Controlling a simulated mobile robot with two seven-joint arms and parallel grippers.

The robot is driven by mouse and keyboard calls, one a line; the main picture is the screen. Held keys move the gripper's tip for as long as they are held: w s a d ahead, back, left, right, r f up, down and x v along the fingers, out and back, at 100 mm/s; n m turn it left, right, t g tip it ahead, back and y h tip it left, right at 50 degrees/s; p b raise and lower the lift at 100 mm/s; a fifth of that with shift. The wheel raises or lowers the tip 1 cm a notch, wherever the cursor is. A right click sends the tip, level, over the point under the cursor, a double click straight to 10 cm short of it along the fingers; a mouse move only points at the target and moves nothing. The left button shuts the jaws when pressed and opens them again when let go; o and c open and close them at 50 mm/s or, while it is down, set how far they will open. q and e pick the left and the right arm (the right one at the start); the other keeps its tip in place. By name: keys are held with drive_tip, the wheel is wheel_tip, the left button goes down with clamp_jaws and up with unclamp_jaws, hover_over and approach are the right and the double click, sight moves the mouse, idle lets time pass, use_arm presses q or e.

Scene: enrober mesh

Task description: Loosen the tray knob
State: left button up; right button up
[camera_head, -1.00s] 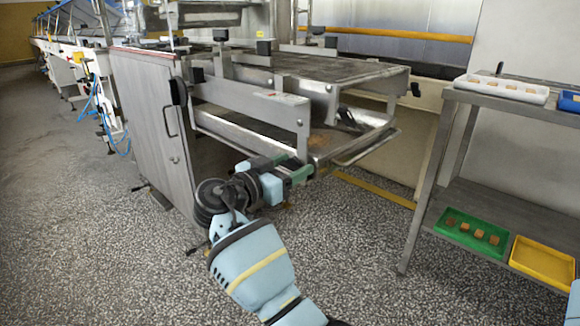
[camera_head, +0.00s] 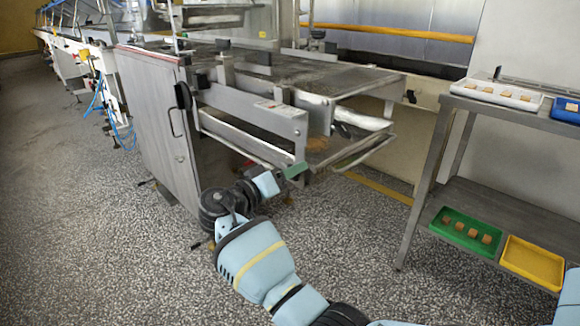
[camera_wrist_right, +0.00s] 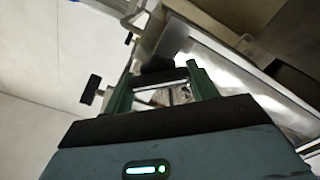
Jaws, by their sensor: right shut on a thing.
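The machine's tray (camera_head: 345,150) juts out below the mesh belt, behind a grey side bar. My right gripper (camera_head: 294,171) is at the lower front end of that bar, near the tray's corner. In the right wrist view its green fingers (camera_wrist_right: 158,70) stand either side of a dark knob (camera_wrist_right: 157,62) and are shut on it. The fingers hide part of the knob, and in the head view the gripper hides it. Another black knob (camera_wrist_right: 91,89) shows to the left in the wrist view. My left gripper is out of view.
A metal shelf rack (camera_head: 480,205) stands to the right, with a white tray (camera_head: 535,104), a green tray (camera_head: 440,225) and a yellow tray (camera_head: 533,262). The machine's cabinet (camera_head: 150,125) with a handle is left of my gripper. Speckled floor lies open in front.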

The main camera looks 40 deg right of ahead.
drive_tip(key=n+p, duration=0.2)
drive_tip(key=n, duration=0.2)
drive_tip(key=shift+r+n+p, duration=0.15)
drive_tip(key=shift+n+p, duration=0.15)
drive_tip(key=shift+p, duration=0.05)
drive_tip(key=n+p, duration=0.2)
drive_tip(key=n, duration=0.1)
drive_tip(key=shift+w, duration=0.1)
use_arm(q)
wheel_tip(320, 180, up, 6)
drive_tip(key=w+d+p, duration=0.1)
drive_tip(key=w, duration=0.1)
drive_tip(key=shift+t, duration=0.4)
use_arm(e)
drive_tip(key=shift+o, duration=0.2)
drive_tip(key=shift+f+n, duration=0.25)
drive_tip(key=shift+n, duration=0.95)
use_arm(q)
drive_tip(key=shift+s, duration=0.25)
use_arm(e)
drive_tip(key=o, duration=1)
drive_tip(key=shift+c, duration=0.2)
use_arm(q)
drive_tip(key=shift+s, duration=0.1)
